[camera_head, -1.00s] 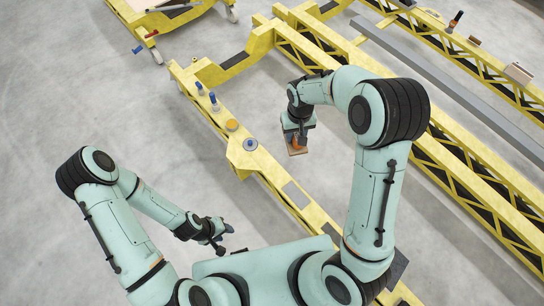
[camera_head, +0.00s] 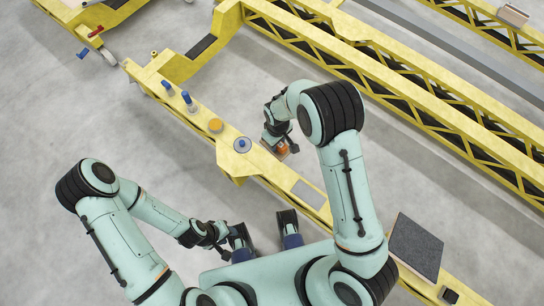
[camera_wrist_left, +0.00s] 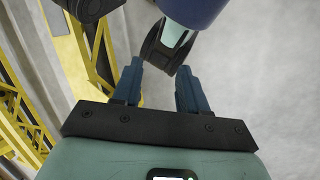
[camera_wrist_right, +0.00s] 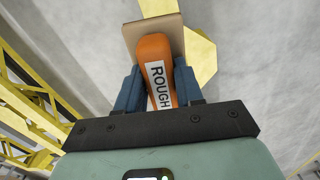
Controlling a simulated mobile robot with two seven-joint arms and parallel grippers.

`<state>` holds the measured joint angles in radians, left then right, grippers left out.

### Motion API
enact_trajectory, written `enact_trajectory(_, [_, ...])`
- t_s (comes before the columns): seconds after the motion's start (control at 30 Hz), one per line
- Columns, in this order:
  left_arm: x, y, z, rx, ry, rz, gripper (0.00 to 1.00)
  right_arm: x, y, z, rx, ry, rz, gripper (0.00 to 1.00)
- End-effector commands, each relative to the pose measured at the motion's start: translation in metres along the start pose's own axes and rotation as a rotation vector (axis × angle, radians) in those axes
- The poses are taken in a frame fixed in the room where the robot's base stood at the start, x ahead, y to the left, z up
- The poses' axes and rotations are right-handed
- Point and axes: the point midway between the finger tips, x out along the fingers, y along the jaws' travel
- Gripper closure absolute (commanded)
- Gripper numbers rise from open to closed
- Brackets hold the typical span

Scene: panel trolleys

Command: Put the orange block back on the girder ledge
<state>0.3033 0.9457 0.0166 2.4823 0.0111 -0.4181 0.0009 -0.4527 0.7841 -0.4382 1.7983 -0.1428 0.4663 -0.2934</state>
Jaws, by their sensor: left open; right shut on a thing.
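The orange block (camera_wrist_right: 156,68) carries a white label reading "ROUGH" and has a flat tan plate (camera_wrist_right: 158,32) at its far end. My right gripper (camera_wrist_right: 159,90) is shut on it, with a blue finger on each side. In the head view the orange block (camera_head: 281,149) is partly hidden by my right gripper (camera_head: 278,138), close to the right edge of the near yellow girder ledge (camera_head: 262,160). Whether it touches the girder, I cannot tell. My left gripper (camera_head: 224,228) is open and empty, low over the floor left of the girder; it also shows in the left wrist view (camera_wrist_left: 158,75).
On the ledge stand blue-topped pieces (camera_head: 189,102), an orange disc (camera_head: 215,125) and a round blue-centred piece (camera_head: 242,144). A dark grey pad (camera_head: 416,246) lies further along. Yellow truss girders (camera_head: 400,95) run at the right. Grey floor is clear at the left.

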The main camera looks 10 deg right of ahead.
Motion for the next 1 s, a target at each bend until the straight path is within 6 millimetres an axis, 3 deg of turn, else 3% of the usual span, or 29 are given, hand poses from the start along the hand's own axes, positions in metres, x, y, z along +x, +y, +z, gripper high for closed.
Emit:
enact_trajectory(0.03, [0.015,-0.005,-0.001,0.0,0.0,0.0,0.57,0.023,-0.004,-0.002,-0.036,-0.002,-0.001,1.0])
enact_trajectory(0.13, [0.025,-0.007,-0.004,-0.001,0.004,0.0,0.57,0.042,-0.007,-0.006,-0.089,-0.001,-0.001,1.0])
enact_trajectory(0.37, [0.032,-0.009,-0.007,0.0,0.011,0.002,0.57,0.071,-0.009,-0.008,-0.128,-0.002,-0.001,1.0])
enact_trajectory(0.63, [0.043,-0.01,-0.013,0.002,0.028,0.005,0.57,0.143,-0.01,-0.007,-0.127,-0.003,-0.001,1.0])
enact_trajectory(0.8, [0.051,-0.014,-0.028,-0.002,0.067,0.004,0.57,0.184,-0.01,-0.007,-0.127,-0.001,-0.001,1.0])
enact_trajectory(1.0, [0.055,-0.016,-0.04,-0.004,0.099,0.003,0.57,0.207,-0.009,-0.008,-0.125,0.001,-0.001,1.0])
